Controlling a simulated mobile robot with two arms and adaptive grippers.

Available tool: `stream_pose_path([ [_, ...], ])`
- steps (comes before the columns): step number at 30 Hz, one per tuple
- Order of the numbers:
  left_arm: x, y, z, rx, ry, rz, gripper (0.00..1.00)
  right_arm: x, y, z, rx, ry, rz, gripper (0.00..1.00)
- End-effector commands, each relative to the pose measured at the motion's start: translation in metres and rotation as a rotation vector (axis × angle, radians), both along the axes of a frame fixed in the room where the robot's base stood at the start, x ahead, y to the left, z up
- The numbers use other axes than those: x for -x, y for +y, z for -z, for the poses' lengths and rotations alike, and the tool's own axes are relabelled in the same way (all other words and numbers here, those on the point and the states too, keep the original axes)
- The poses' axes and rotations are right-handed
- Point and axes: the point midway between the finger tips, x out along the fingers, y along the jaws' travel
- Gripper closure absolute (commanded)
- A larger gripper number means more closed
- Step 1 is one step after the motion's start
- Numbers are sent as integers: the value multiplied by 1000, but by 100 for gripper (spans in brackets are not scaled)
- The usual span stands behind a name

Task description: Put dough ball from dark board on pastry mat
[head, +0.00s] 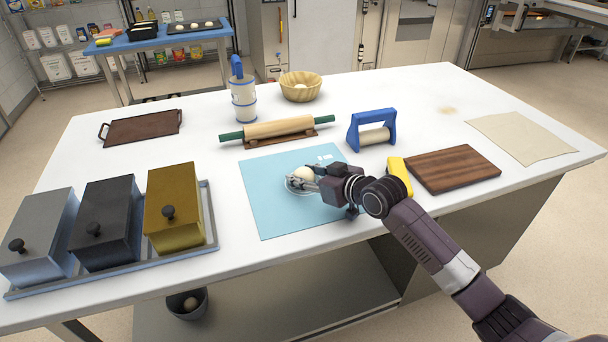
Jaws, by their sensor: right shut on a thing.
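The light blue pastry mat (275,208) lies flat in the middle of the white table. A pale dough ball (303,173) is over the printed ring near the mat's centre. My right gripper (303,180) comes in from the right and is shut on the dough ball, low over the mat. I cannot tell whether the ball touches the mat. The dark wooden board (452,168) lies at the right of the mat, and its top is bare. My left gripper is not in view.
A rolling pin (278,127) lies behind the mat. A blue-handled roller (372,132) and a yellow scraper (400,174) are to its right. Three lidded tins (173,207) stand at left. A basket (300,86) and a shaker (243,92) stand at the back.

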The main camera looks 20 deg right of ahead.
Motion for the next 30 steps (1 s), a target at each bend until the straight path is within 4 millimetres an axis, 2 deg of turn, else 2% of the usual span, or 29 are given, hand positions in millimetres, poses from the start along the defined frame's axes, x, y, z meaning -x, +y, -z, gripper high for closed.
stream_pose_path([
  [8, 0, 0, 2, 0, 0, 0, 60, 0, 0, 3, 0, 0, 0, 89],
  [9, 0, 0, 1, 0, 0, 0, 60, 0, 0, 3, 0, 1, 0, 57],
  [13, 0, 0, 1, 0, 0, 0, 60, 0, 0, 3, 0, 1, 0, 43],
  [24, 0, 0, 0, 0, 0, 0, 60, 1, -1, -1, 0, 1, 0, 42],
  [30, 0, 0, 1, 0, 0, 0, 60, 23, -11, -9, 3, 2, 0, 42],
])
